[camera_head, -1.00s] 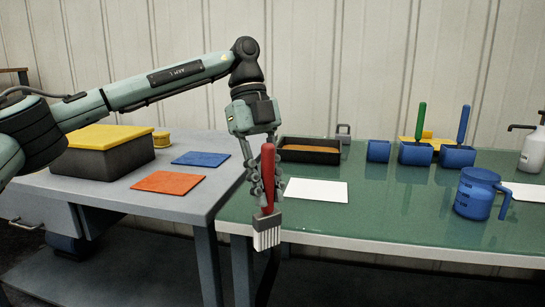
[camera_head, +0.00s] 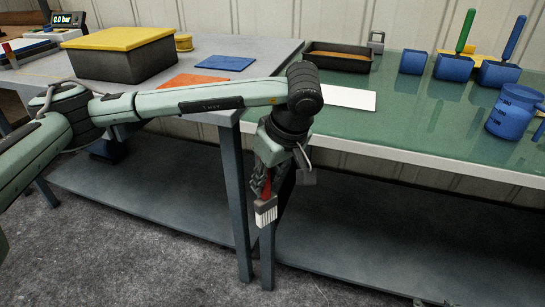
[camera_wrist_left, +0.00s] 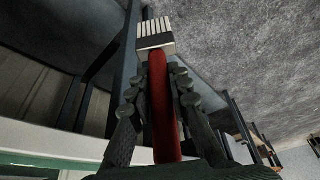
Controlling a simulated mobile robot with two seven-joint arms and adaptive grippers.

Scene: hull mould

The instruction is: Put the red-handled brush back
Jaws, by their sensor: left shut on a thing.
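My left gripper (camera_head: 270,178) is shut on the red-handled brush (camera_head: 265,212), in front of the tables' front edges where they meet. The brush hangs with its pale bristles down, and the fingers hide much of its handle. In the left wrist view the red handle (camera_wrist_left: 162,105) lies between the fingers (camera_wrist_left: 160,120), bristles pointing away. On the green table an empty-looking blue holder (camera_head: 413,62) stands left of two blue holders, one with a green-handled brush (camera_head: 465,30) and one with a blue-handled brush (camera_head: 515,33).
A blue jug (camera_head: 512,112) stands at the right on the green table (camera_head: 420,125). A white sheet (camera_head: 347,97) and a dark tray (camera_head: 338,57) lie left of the holders. The grey table (camera_head: 215,85) bears a yellow-lidded box (camera_head: 120,60). Table legs stand close behind the brush.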

